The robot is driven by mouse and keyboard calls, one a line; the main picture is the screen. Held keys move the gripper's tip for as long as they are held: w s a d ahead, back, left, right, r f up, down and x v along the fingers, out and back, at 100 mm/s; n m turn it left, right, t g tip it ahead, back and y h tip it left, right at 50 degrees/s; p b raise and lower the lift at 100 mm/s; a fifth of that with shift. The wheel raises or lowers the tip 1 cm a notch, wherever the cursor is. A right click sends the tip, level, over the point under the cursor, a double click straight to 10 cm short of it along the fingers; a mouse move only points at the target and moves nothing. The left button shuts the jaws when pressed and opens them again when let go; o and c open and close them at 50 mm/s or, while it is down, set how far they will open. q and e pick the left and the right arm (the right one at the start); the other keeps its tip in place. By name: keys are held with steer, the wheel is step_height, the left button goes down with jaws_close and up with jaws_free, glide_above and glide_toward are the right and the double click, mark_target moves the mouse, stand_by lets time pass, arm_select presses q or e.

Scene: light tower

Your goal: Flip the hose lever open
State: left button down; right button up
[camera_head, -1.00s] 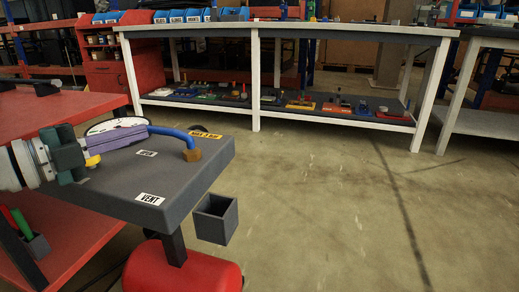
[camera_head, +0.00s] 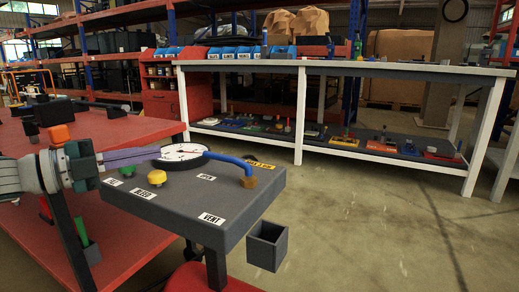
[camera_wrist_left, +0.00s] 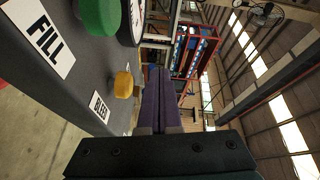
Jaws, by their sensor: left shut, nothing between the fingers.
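The hose lever appears as a blue curved bar (camera_head: 229,160) on the dark grey panel (camera_head: 245,203), with its right end in a brass fitting (camera_head: 250,182). The fingers also show in the wrist view (camera_wrist_left: 161,85), where I cannot make out the lever. My right gripper is not in view.
A yellow knob (camera_head: 157,178) and a green knob (camera_head: 127,171) stand on the panel near my left fingers. A small open grey box (camera_head: 267,246) is at its right front. A red table (camera_head: 140,128) lies behind left. The floor to the right is clear.

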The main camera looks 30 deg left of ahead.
arm_select(q)
steer(key=shift+s+a+f+b, duration=0.15)
steer(key=shift+s+a+b, duration=0.3)
steer(key=shift+a, duration=0.45)
steer(key=shift+s+a, duration=0.15)
steer(key=shift+s, duration=0.2)
steer(key=shift+w, duration=0.15)
